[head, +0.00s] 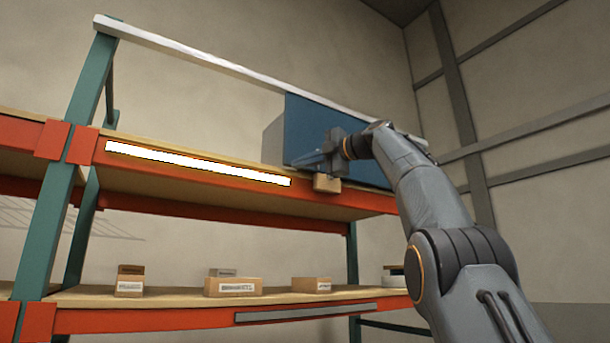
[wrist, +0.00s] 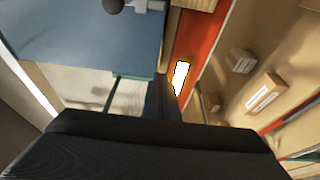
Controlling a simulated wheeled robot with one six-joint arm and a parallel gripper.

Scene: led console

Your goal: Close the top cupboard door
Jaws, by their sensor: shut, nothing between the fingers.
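The top cupboard stands on the upper shelf at the right in the head view, with a pale grey side (head: 273,142) and a blue door (head: 305,120) across its front. The blue door also fills the upper left of the wrist view (wrist: 70,35), with a dark round knob (wrist: 113,5) at the top edge. I cannot tell whether the door stands slightly ajar. My gripper (head: 312,163) is shut and empty, in front of the door's lower part. Whether it touches the door is unclear. My arm hides the door's right part.
A small cardboard box (head: 327,183) sits at the upper shelf's front edge, just below my gripper. A lit white strip (head: 200,164) runs along the orange beam. Several boxes, one of them here (head: 233,287), stand on the lower shelf. A green post (head: 55,200) stands left.

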